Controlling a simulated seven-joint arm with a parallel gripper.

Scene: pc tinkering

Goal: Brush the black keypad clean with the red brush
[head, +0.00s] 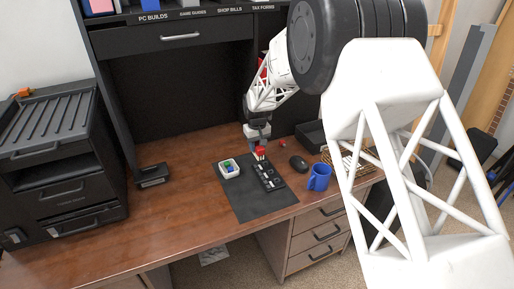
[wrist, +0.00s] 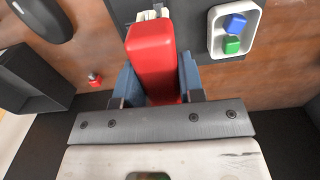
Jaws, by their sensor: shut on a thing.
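The black keypad (head: 269,177) lies on the dark mat (head: 252,205) on the desk, with light marks on its top. My gripper (head: 258,146) is above its far end, fingers pointing down. The gripper is shut on the red brush (head: 261,150). In the wrist view, the red brush (wrist: 152,58) sits between the two blue-grey fingers of my gripper (wrist: 157,80). Pale bits show past the brush's far end; I cannot tell whether they are bristles. The keypad is mostly hidden behind the brush there. I cannot tell whether the brush touches the keypad.
Left of the keypad is a white dish (head: 221,173) holding blue and green blocks. To its right are a black mouse (head: 299,163) and a blue mug (head: 319,178). A black tray (head: 311,136) and a small red object (head: 283,142) lie behind. The mat's front is clear.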

